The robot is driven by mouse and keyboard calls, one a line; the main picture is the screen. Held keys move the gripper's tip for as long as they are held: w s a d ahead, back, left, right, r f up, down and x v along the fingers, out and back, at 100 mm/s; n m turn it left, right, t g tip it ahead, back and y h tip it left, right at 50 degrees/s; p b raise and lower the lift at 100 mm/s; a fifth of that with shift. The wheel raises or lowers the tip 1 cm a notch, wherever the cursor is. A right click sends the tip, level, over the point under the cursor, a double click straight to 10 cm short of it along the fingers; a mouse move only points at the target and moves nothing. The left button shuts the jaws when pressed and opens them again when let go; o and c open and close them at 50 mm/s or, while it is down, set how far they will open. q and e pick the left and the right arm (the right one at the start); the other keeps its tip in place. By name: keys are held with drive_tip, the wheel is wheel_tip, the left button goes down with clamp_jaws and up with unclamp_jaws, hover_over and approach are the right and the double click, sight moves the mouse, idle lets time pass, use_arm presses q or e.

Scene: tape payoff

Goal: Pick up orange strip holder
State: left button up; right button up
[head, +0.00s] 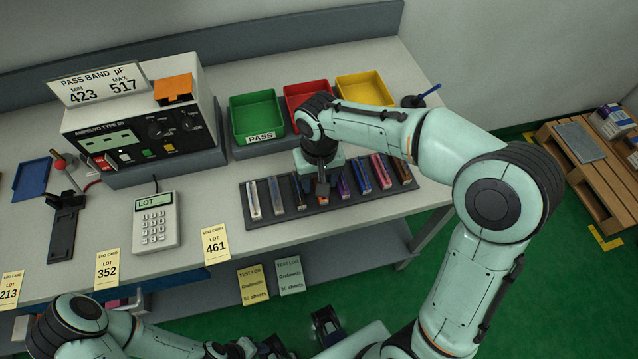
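A dark rack (340,203) on the bench holds a row of upright strip holders in several colours, among them white, grey, purple, blue and pink. My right gripper (322,188) points down over the middle of this row, its fingers low among the holders. A small reddish-orange patch shows at the fingers, but the gripper mostly hides the holder there. I cannot tell whether the fingers are apart from it or closed on it. My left arm is low at the bottom edge, in front of the bench. Its gripper (275,346) is partly cut off and its fingers are unclear.
Green (256,118), red (308,92) and yellow (365,88) trays stand behind the rack. A meter (150,122) with an orange block (173,89) on top is at left. A keypad (155,220) and a black fixture (66,225) lie in front of it. Log cards hang along the bench edge.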

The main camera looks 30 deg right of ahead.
clamp_jaws()
drive_tip(key=shift+r, duration=0.15)
